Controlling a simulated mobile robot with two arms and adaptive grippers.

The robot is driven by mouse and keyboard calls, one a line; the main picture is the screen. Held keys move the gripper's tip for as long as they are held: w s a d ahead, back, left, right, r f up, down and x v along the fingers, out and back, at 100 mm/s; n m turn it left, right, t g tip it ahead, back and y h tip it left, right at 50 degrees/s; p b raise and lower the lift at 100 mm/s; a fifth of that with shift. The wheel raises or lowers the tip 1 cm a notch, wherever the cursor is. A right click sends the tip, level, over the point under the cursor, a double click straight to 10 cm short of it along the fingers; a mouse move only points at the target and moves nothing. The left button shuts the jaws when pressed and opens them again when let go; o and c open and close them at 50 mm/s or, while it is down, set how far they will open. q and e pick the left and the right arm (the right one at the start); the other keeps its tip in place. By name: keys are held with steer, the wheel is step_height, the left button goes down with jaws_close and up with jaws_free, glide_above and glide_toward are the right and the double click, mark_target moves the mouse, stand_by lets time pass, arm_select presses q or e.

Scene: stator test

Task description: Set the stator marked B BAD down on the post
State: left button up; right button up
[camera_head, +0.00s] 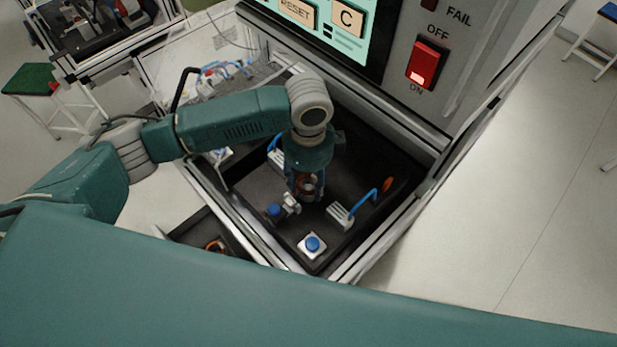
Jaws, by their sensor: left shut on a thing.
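My left arm comes in from the left and its gripper (306,190) points down into the black test bay. It is shut on a stator (308,186), a small ring with copper and grey parts, mostly hidden by the fingers. No B BAD marking can be read on it. The post cannot be made out; the gripper and stator cover the middle of the bay. I cannot tell whether the stator touches anything below it. My right gripper is not in view.
Inside the bay (245,190) stand a blue-handled clamp (341,213), another behind the gripper (277,157), a blue button on a white box (312,244) and a second blue button (273,210). A dark bin holds a copper ring (214,245). A control panel with a red switch (424,64) rises behind.

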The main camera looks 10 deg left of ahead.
arm_select(q)
steer(key=o, duration=1.5)
step_height(320, 180, up, 12)
stand_by(0.4)
